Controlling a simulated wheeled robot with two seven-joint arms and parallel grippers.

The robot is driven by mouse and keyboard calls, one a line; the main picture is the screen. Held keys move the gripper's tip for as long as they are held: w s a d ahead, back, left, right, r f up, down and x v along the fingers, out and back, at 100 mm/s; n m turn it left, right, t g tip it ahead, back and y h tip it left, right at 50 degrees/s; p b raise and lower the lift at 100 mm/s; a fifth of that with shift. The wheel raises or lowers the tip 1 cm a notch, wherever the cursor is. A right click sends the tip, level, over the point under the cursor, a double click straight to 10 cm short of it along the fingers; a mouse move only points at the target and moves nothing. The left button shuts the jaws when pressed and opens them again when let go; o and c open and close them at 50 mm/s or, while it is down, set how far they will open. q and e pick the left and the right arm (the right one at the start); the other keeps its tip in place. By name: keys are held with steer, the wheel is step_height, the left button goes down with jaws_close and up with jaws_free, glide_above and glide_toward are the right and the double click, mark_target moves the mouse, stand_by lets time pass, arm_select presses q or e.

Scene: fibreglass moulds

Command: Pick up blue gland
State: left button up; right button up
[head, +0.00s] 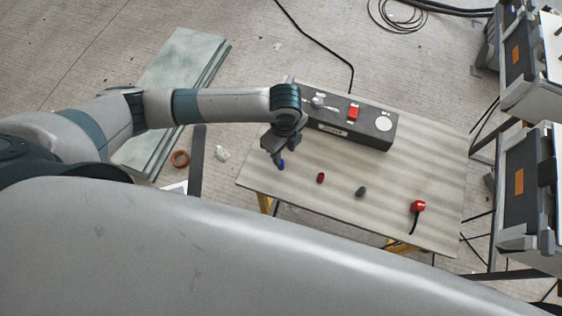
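The blue gland (281,164) is a small blue piece near the left edge of the table (345,215). My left gripper (277,158) reaches down over the table from the left, with its fingertips right at the blue gland. The fingers hide part of the gland. I cannot tell whether they are closed on it or around it, or whether it touches the table. My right gripper does not show.
A red gland (320,178), a grey gland (360,192) and a red piece with a black cable (417,207) stand in a row to the right. A dark control box (375,127) with a red switch lies behind them. Cases (530,185) stand at the right.

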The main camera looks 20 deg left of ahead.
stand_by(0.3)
arm_select(q)
steer(key=shift+a+f, duration=0.1)
steer(key=shift+f, duration=0.1)
steer(key=f, duration=0.1)
steer(key=f+p, duration=0.2)
steer(key=f, duration=0.1)
steer(key=shift+s+a, duration=0.2)
steer(key=shift+a, duration=0.1)
steer(key=shift+f, duration=0.45)
jaws_close()
